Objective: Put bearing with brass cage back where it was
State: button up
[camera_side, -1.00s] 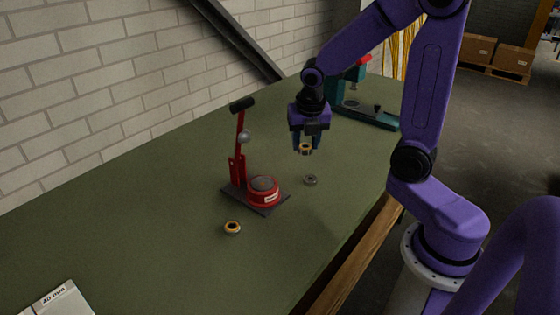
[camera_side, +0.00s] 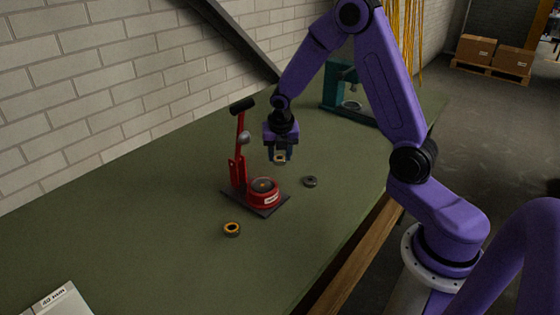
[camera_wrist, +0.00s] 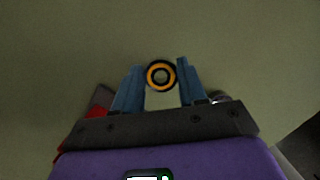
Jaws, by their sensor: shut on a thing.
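My gripper (camera_side: 280,155) is shut on a small bearing with a gold-orange ring (camera_side: 280,158). It holds the bearing above the green bench, behind the red press. In the wrist view the held bearing (camera_wrist: 160,75) sits between my two fingertips (camera_wrist: 161,68), its ring facing the camera. Another bearing with an orange ring (camera_side: 232,229) lies flat on the bench in front of the press. A grey bearing (camera_side: 310,181) lies flat to the right of the press. Which of the orange-ringed bearings has the brass cage is hard to tell at this size.
A red hand press (camera_side: 264,192) with an upright lever stands mid-bench on a dark base plate. A teal press (camera_side: 335,97) stands at the back, partly behind my arm. A white labelled box (camera_side: 62,301) lies at the lower left. Bench left of the press is clear.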

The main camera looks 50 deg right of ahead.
aim_at(280, 159)
jog(key=shift+s+f, duration=0.1)
jog(key=shift+f, duration=1.25)
jog(key=shift+f, duration=0.1)
jog(key=o, duration=1.1)
jog(key=v, duration=1.2)
jog(key=s+a+r+m+g+y, duration=0.1)
jog(key=s+a+m, duration=0.45)
jog(key=s, duration=0.45)
jog(key=s+a+r+m+y, duration=0.1)
jog(key=s+a+m, duration=0.5)
jog(key=s, duration=0.4)
jog(key=s+m, duration=0.1)
jog(key=s, duration=0.5)
jog(key=s+m+g, duration=0.1)
jog(key=s, duration=0.2)
jog(key=shift+s+a+m+y, duration=0.2)
jog(key=shift+m+y, duration=0.1)
jog(key=shift+m, duration=0.05)
